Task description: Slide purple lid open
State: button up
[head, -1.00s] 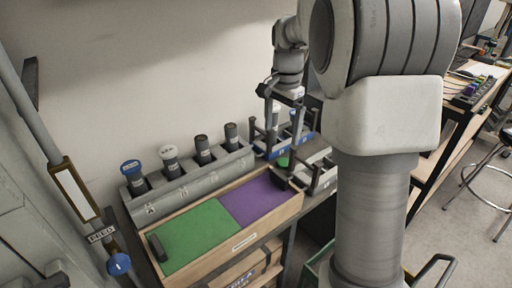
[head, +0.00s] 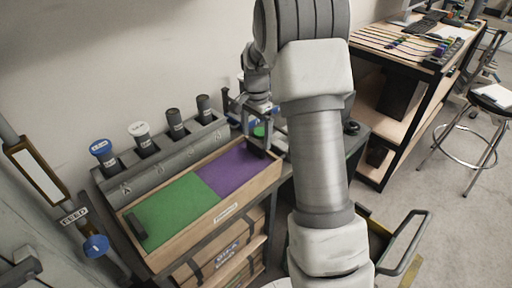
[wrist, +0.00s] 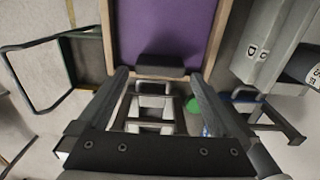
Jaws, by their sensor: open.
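The wooden box (head: 232,206) holds a purple lid (head: 233,167) on its right half and a green lid (head: 176,210) on its left half, side by side. The purple lid (wrist: 162,30) also fills the top middle of the wrist view. Its dark handle (wrist: 160,67) is a short block at the lid's near end there. My gripper (wrist: 159,76) is open, with one finger on each side of the handle at about its level. A gap shows on both sides, so the fingers appear not to touch it. In the head view my gripper is small and partly hidden near the box's right end.
A grey rack (head: 165,155) with several capped cylinders stands behind the box, close to the wall. A green round thing (head: 259,131) lies beyond the box's right end. A workbench (head: 400,45) and a stool (head: 485,105) stand to the right. Floor between them is clear.

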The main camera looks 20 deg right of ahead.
aim_at(256, 143)
jog(key=shift+f, duration=2.35)
